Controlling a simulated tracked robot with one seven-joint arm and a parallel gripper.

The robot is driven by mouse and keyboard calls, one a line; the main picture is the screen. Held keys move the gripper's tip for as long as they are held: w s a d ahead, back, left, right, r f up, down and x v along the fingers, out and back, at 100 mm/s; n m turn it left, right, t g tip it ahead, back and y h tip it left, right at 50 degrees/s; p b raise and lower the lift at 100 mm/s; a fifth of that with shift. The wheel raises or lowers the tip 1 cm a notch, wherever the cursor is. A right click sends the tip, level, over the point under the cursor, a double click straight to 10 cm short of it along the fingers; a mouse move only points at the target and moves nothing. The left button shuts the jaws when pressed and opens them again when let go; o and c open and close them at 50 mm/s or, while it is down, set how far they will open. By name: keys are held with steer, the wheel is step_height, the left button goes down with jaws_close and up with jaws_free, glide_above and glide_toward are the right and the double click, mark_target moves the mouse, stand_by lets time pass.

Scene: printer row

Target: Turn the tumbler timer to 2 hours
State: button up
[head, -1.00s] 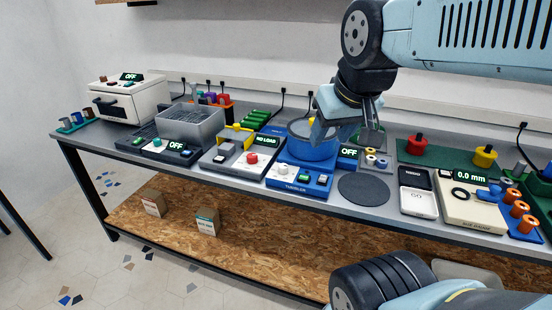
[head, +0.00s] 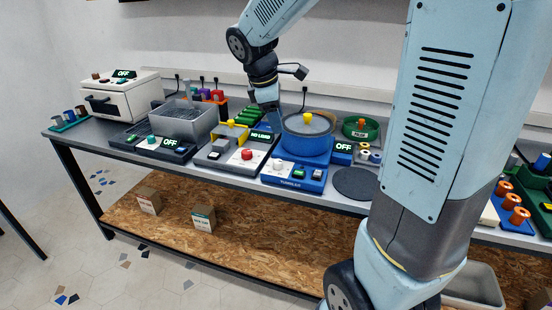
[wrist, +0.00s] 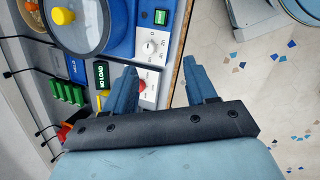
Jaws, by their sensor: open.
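The blue tumbler (head: 306,148) stands on the bench, its drum closed by a grey lid with a yellow knob (head: 305,122). The timer is a white dial (head: 278,164) at the left of the tumbler's front panel. It also shows as a white dial (wrist: 150,46) with marks around it in the wrist view; its setting is too small to read. My gripper (wrist: 161,66) is open and empty, with the dial ahead of its fingertips and apart from them. In the head view my gripper (head: 272,118) is above the bench, left of the drum.
A press-like unit with a red button (head: 246,155) and a "NO LOAD" display (head: 261,136) stands just left of the tumbler. A round dark pad (head: 355,183) lies to its right. A green dish (head: 361,128) stands behind.

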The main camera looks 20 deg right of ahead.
mark_target(278, 161)
steer(key=w+a+f+n+g+h, duration=0.1)
steer(key=w+a+f+n, duration=0.2)
steer(key=w+f+n, duration=0.35)
steer(key=shift+m, duration=0.45)
steer(key=x, duration=0.9)
steer(key=w+x, duration=0.1)
steer(key=x, duration=0.4)
steer(key=shift+d+r, duration=0.1)
steer(key=shift+d, duration=0.1)
steer(key=shift+c, duration=0.3)
steer(key=c, duration=0.9)
steer(key=shift+s+d, duration=0.1)
steer(key=shift+d, duration=0.15)
steer(key=shift+c, duration=0.3)
steer(key=shift+a, duration=0.15)
